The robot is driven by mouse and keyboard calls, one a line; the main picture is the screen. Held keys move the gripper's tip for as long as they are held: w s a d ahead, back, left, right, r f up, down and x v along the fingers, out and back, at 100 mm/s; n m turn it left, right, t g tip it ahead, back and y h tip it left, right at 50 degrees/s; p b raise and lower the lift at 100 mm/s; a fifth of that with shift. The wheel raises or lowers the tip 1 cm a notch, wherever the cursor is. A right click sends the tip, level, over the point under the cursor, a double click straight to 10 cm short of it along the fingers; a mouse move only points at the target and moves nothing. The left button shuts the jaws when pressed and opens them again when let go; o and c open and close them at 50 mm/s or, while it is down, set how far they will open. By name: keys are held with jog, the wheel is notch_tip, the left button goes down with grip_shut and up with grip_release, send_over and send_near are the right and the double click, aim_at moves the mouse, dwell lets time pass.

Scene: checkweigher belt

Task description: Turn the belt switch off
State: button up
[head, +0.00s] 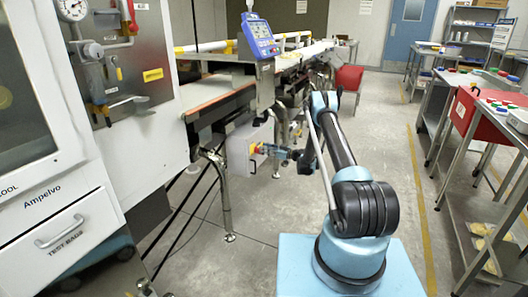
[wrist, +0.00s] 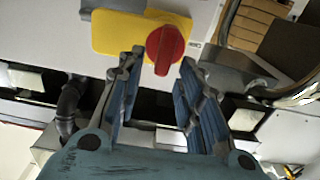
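The belt switch is a red rotary knob (wrist: 165,48) on a yellow plate (wrist: 118,34), fixed to a pale box. In the wrist view the knob is just beyond the fingertips, between them in line, and looks apart from both. In the head view the switch (head: 256,148) is small, on the side of a white box (head: 240,150) under the belt. My gripper (wrist: 160,72) is open and empty, its two blue ribbed fingers spread wide. In the head view my gripper (head: 275,151) is close beside the switch.
The conveyor belt (head: 215,97) with a blue display (head: 258,35) stands above the switch box. A metal leg (head: 222,195) stands below. A white cabinet (head: 60,220) is at left. Benches with red items (head: 478,115) line the right. The floor between is clear.

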jog(key=shift+w+a, duration=0.2)
jog(key=shift+a, duration=0.35)
grip_shut()
